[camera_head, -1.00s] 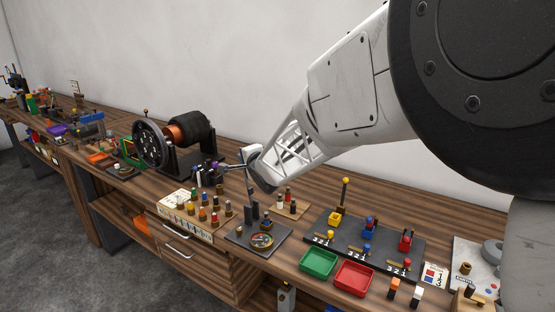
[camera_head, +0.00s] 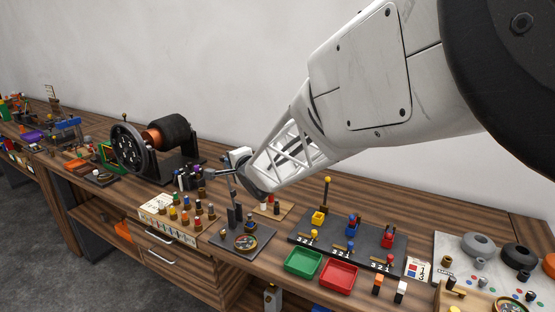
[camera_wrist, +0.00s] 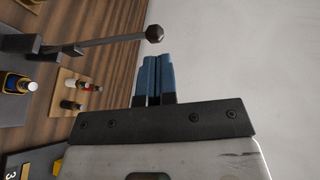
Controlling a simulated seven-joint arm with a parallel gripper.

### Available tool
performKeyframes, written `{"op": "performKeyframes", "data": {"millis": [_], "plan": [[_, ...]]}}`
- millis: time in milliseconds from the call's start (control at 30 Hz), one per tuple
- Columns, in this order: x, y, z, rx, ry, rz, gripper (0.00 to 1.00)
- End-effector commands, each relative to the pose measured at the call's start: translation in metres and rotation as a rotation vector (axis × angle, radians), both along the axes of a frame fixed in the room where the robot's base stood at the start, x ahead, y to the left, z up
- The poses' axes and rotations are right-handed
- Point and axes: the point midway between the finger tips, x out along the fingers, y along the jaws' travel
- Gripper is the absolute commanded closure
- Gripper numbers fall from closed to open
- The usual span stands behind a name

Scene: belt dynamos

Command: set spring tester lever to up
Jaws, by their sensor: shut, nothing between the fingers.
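The spring tester (camera_head: 226,238) is a dark plate with black uprights and a round dial. Its thin grey lever (camera_head: 231,188) rises steeply from the uprights in the head view, its top partly lost against my gripper (camera_head: 212,172). In the wrist view, which is turned sideways, the lever (camera_wrist: 112,40) runs from the black uprights (camera_wrist: 45,48) to a dark ball knob (camera_wrist: 154,33). My gripper's blue fingers (camera_wrist: 153,68) are shut and empty. The knob appears just beyond their tips; whether they touch is unclear.
A dynamo with a copper coil (camera_head: 160,136) stands behind left. A board of coloured pegs (camera_head: 178,213) is left of the tester. Green (camera_head: 303,262) and red (camera_head: 339,275) trays and a dark lever panel (camera_head: 350,238) lie to the right. A small peg board (camera_head: 272,208) sits close behind.

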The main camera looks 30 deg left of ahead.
Motion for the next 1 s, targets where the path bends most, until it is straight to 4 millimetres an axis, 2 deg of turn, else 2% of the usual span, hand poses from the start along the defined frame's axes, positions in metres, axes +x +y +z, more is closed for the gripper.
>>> {"op": "performKeyframes", "data": {"millis": [400, 600, 1000], "plan": [[-0.024, -0.048, 0.016, 0.0, 0.0, -0.002, 1.0], [-0.034, -0.065, 0.021, 0.0, 0.0, -0.001, 1.0], [-0.04, -0.076, 0.025, 0.0, 0.0, -0.001, 1.0]]}}
